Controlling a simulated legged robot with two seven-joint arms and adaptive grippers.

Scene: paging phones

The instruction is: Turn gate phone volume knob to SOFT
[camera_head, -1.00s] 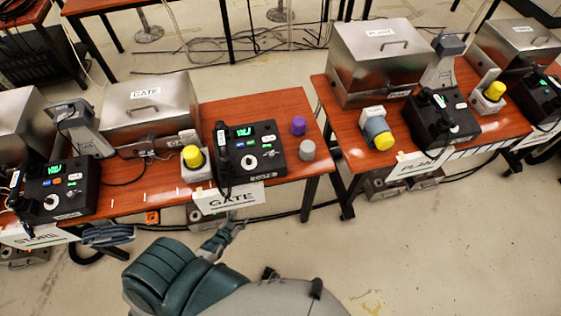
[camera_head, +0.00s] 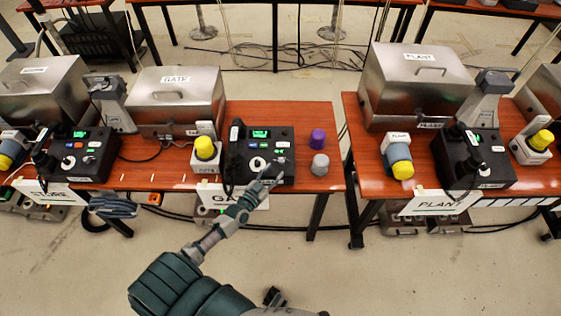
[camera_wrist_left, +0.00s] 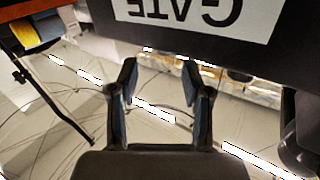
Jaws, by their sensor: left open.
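The gate phone (camera_head: 286,134) is a black desk box with a green display, a handset on its left side and small coloured buttons. A white round knob (camera_head: 257,163) sits low on its face, and a smaller control (camera_head: 281,160) is to the right. I cannot read which setting is marked. My left gripper (camera_head: 271,176) overlaps the front part of the phone, right of the white knob. In the left wrist view, its two fingers (camera_wrist_left: 160,78) are apart with nothing between them, below the upside-down GATE sign (camera_wrist_left: 190,12). My right gripper is not seen.
A steel GATE box (camera_head: 176,100) is behind. The PLANT phone (camera_head: 472,160) is on the right table.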

